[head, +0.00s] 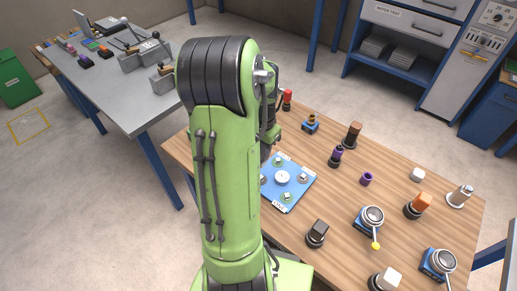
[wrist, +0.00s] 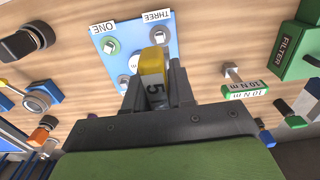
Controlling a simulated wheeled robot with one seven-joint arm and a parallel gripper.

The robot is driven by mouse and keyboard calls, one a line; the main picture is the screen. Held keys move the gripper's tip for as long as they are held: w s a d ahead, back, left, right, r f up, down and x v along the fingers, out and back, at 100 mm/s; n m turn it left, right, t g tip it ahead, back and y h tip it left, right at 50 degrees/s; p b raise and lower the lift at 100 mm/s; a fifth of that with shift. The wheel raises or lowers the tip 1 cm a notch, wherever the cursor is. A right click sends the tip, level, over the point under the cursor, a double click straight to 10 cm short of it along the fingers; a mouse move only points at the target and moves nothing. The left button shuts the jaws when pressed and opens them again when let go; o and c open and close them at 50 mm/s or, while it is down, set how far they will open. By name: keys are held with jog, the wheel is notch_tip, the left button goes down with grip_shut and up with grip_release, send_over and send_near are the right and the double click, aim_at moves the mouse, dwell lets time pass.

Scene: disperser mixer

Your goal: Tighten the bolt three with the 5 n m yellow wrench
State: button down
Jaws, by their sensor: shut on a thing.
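My gripper (wrist: 156,95) is shut on the yellow 5 N m wrench (wrist: 153,62), whose dark side carries a "5". The wrench reaches over the blue plate (wrist: 104,32) near the THREE label (wrist: 152,16). A bolt (wrist: 111,45) beside the ONE label (wrist: 112,28) is clear to the left. In the head view the blue plate (head: 291,204) lies on the wooden table with several bolts around a white disc (head: 282,177); my arm hides the gripper and wrench there.
A green 10 N m wrench (wrist: 245,90) and a green FILTER box (wrist: 298,52) are right of the gripper in the wrist view. Dials (head: 372,217), a dark block (head: 317,232) and several small parts stand on the wooden table (head: 345,262). A grey workbench (head: 130,110) is at the left.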

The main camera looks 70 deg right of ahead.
jog(key=shift+f, duration=0.1)
notch_tip(320, 180, down, 6)
jog(key=b, duration=0.5)
dwell(1.5)
jog(key=shift+f+b, duration=0.35)
jog(key=shift+f+b, duration=0.6)
jog(key=shift+f, duration=0.15)
jog(key=c, duration=0.9)
grip_release()
notch_tip(320, 180, up, 16)
jog(key=p, duration=0.5)
jog(key=shift+f, duration=0.1)
jog(key=shift+c, duration=0.2)
